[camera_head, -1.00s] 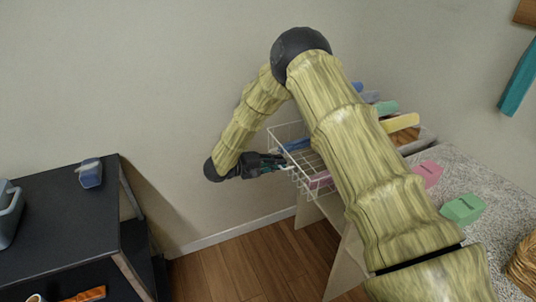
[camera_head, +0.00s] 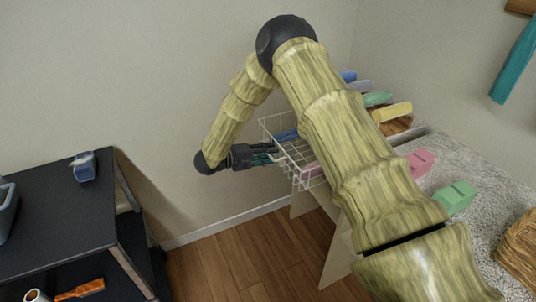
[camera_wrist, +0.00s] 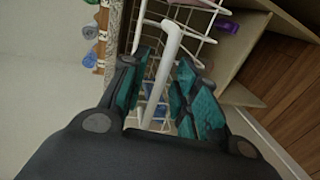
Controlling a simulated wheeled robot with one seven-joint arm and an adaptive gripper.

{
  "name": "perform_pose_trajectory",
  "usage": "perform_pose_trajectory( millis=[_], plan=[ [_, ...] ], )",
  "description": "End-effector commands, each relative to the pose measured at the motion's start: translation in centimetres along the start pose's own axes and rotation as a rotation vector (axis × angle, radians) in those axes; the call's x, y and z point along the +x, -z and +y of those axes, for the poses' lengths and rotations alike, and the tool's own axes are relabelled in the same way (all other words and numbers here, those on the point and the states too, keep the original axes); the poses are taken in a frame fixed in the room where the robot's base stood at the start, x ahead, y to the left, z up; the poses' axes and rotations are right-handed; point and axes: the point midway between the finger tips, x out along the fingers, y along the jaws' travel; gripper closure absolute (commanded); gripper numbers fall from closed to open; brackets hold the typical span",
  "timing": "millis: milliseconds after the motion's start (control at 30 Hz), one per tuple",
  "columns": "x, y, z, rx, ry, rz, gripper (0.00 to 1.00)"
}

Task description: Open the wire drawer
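The white wire drawer (camera_head: 303,178) sticks out from the left side of the shelf unit in the head view, with a pink item and a blue item in it. My gripper (camera_head: 264,153) is at its outer left side. In the wrist view the drawer's white handle bar (camera_wrist: 168,50) runs between the teal fingers of my gripper (camera_wrist: 163,95). The fingers are apart, with visible gaps beside the bar. The wire grid (camera_wrist: 197,18) lies beyond the fingertips. My arm hides part of the drawer and shelf in the head view.
A dark table (camera_head: 60,218) stands at the left with a blue item (camera_head: 84,167) on it. Pink and green blocks (camera_head: 455,198) rest on the speckled top at right, near rolled towels (camera_head: 390,111). Wood floor (camera_head: 240,255) is clear below the drawer.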

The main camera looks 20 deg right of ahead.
Motion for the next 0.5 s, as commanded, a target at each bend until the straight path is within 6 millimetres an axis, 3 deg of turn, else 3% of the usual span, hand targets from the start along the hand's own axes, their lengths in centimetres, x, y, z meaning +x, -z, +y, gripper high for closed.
perform_pose_trajectory(
  millis=[267, 500],
  plan=[
    [-2.0, 0.1, 0.0, 0.001, 0.000, 0.003, 0.70],
    [-6.3, 0.1, 0.0, 0.000, 0.000, 0.002, 0.70]
  ],
)
